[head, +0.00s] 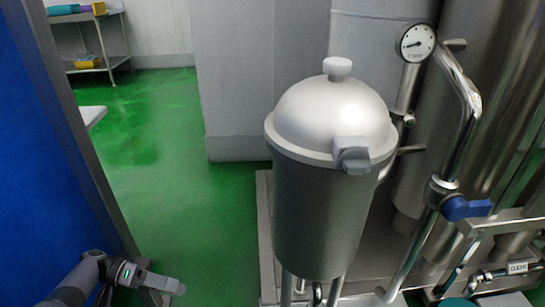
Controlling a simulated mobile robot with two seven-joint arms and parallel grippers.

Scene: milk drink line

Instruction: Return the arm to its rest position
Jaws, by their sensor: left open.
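My left arm comes in at the lower left corner. Its gripper (166,284) is at the bottom left, low in front of the green floor, with its fingers pointing right. It is open and holds nothing that I can see. It is apart from the steel vessel (320,215), which stands to its right with a domed lid (333,118) closed on top. My right gripper is not in view.
A blue panel (60,150) with a grey edge stands close on the left. A pressure gauge (417,43), steel pipes and a blue-handled valve (466,208) crowd the right. Green floor (180,200) is clear between panel and vessel. A shelf (92,35) stands far back.

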